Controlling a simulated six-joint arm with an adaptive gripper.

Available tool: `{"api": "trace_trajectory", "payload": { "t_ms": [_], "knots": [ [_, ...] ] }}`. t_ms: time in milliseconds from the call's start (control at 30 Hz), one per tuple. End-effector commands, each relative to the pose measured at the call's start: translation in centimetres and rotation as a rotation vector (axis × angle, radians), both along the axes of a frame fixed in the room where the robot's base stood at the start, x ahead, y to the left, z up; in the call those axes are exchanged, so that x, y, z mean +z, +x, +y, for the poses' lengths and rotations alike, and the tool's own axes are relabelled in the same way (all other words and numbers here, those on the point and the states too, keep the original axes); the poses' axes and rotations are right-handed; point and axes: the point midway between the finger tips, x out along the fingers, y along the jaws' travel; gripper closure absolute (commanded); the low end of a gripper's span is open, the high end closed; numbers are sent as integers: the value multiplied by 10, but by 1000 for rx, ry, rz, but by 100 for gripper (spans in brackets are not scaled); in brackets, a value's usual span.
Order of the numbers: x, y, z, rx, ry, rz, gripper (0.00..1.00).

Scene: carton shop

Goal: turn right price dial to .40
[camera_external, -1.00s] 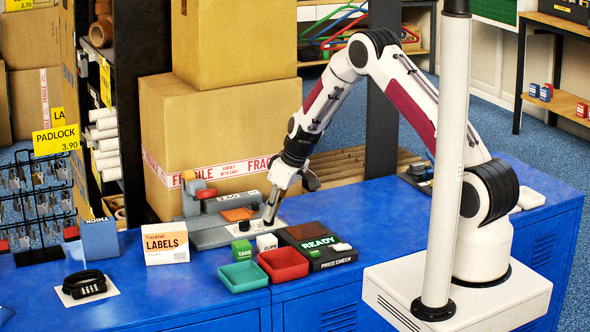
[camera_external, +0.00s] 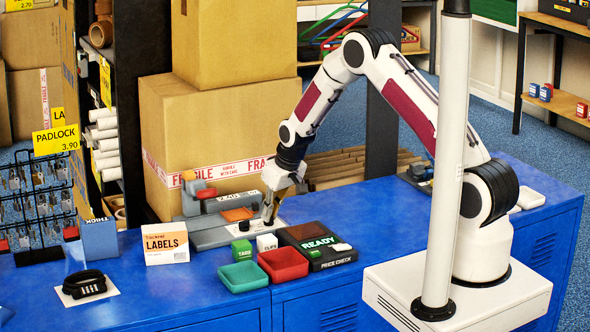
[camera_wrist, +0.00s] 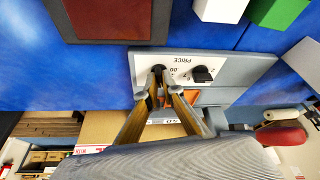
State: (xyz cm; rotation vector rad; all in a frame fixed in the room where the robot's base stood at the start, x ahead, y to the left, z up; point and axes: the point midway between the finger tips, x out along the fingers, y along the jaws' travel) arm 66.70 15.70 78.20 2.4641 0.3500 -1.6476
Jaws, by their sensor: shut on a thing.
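The grey price machine (camera_external: 205,238) stands on the blue counter, with a white dial plate marked PRICE (camera_wrist: 190,57). My gripper (camera_external: 269,220) points down at the plate's right side. In the wrist view, my gripper (camera_wrist: 164,75) is shut on the right price dial (camera_wrist: 157,69), whose black knob is mostly hidden by the fingertips. The left price dial (camera_external: 267,234) is a black knob beside it, clear of the fingers, and also shows in the wrist view (camera_wrist: 202,74). The machine's display (camera_external: 236,197) seems to read 2.40, but is small.
The READY price check box (camera_external: 318,262) stands just right of the machine. Green TABS (camera_external: 241,249) and white CLIPS (camera_external: 267,242) blocks, a red tray (camera_external: 283,264) and a green tray (camera_external: 243,276) are in front. Large cartons (camera_external: 205,130) stand behind.

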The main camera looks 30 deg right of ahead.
Motion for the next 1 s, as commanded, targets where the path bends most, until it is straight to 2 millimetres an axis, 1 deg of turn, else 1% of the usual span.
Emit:
{"api": "trace_trajectory", "payload": {
  "t_ms": [33, 500, 1000],
  "knots": [
    [1, 1, 2, -10, 1, -4, 100],
    [1, 1, 3, -125, 2, -5, 100],
    [1, 1, 3, -150, 3, -4, 100]
  ]
}}
